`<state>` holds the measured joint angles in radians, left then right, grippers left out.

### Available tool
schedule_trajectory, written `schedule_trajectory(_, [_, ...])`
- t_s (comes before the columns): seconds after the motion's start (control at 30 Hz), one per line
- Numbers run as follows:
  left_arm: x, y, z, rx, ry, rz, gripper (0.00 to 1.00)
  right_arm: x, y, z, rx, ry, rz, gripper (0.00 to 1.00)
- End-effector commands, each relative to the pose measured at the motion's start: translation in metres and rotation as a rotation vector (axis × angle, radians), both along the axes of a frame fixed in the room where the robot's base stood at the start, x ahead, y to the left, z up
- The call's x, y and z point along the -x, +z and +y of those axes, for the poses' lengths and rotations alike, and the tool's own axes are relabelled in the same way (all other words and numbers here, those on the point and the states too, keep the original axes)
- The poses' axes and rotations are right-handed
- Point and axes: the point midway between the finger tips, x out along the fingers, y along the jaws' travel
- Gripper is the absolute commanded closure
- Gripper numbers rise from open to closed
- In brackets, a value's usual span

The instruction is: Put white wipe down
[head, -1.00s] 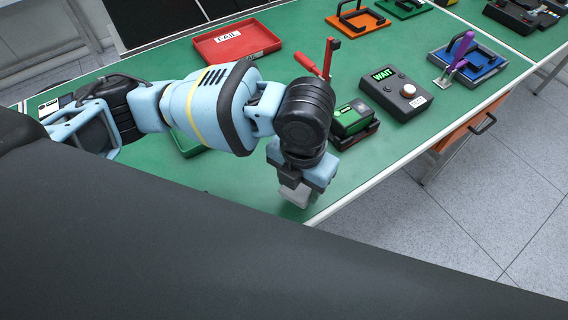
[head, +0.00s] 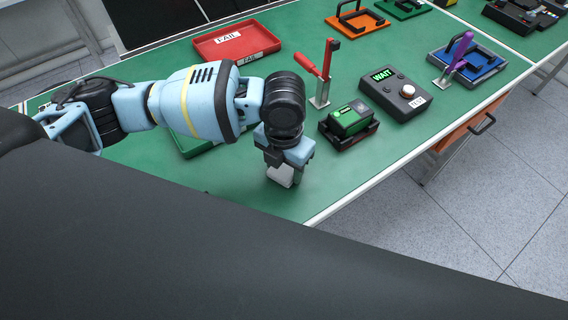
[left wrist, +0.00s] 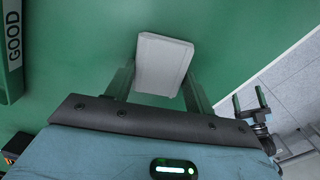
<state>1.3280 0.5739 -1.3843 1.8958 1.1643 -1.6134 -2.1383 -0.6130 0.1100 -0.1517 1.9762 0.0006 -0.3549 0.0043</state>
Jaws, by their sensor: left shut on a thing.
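The white wipe (left wrist: 163,64) is a pale, flat block between the fingers of my left gripper (left wrist: 160,88) in the left wrist view. In the head view the wipe (head: 281,175) shows below my left gripper (head: 284,172), over the green table near its front edge. My left gripper is shut on it. I cannot tell whether the wipe touches the table.
A green device in a black cradle (head: 350,124), a red-handled clamp (head: 322,82) and a WAIT box (head: 396,92) stand to the right. A red FAIL tray (head: 236,40) lies behind. A green GOOD tray (left wrist: 12,50) is left in the wrist view. Bare table surrounds the wipe.

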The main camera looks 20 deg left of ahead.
Motion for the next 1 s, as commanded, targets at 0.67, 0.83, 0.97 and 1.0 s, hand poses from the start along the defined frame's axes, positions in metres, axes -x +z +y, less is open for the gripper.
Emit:
schedule_trajectory(0.67, [0.000,-0.004,0.000,0.000,0.000,0.000,0.25,0.002,-0.002,-0.004,0.010,0.011,0.003,0.25])
schedule_trajectory(0.83, [0.000,-0.003,0.000,0.000,0.000,0.000,0.25,0.002,-0.001,-0.003,0.007,0.008,0.002,0.25])
schedule_trajectory(0.97, [0.000,0.006,-0.001,0.001,0.000,-0.003,0.25,0.000,0.000,-0.001,0.004,0.004,0.000,0.25])
schedule_trajectory(1.0, [0.000,0.010,-0.001,0.002,0.000,-0.003,0.25,0.000,0.001,-0.001,0.003,0.003,-0.002,0.25])
